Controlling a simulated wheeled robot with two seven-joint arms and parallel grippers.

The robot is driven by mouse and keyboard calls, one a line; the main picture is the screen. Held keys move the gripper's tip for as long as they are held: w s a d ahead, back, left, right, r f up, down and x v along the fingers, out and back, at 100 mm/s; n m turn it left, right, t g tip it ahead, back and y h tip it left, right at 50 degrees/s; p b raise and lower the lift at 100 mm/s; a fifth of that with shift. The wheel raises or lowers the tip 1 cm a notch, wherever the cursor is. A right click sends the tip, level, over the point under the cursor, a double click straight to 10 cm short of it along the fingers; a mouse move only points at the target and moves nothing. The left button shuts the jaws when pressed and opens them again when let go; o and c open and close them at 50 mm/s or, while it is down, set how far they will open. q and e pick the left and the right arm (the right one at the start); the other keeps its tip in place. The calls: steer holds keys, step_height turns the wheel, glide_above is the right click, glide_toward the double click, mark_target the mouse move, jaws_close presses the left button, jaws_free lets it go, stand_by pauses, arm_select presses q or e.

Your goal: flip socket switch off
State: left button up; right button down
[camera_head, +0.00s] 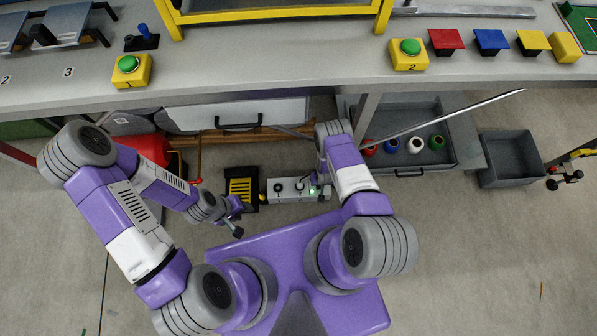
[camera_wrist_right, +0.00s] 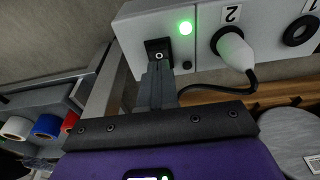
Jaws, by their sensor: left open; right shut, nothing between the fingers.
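The grey socket box (camera_head: 288,190) lies low under the workbench. In the right wrist view the box (camera_wrist_right: 205,50) fills the top, with a lit green lamp (camera_wrist_right: 185,28), a white plug (camera_wrist_right: 234,48) with a black cable in socket 2, and a black switch (camera_wrist_right: 158,49) with a small round tip. My right gripper (camera_wrist_right: 157,72) is shut and empty, its fingertips right at the switch's lower edge; I cannot tell whether they touch it. In the head view this gripper is mostly hidden by its forearm. My left gripper (camera_head: 236,222) is open and empty, left of the box.
A yellow and black unit (camera_head: 241,188) stands left of the box. The grey workbench (camera_head: 250,72) overhangs behind. To the right are a drawer (camera_head: 440,168) with several coloured spools and an empty grey bin (camera_head: 511,158). The floor at far left is open.

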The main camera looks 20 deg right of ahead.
steer(key=shift+f+b, duration=0.6)
steer(key=shift+f, duration=0.55)
stand_by(0.8)
steer(key=shift+r, duration=0.1)
steer(key=shift+r+p, duration=2.75)
steer(key=shift+r, duration=0.75)
steer(key=shift+f, duration=0.1)
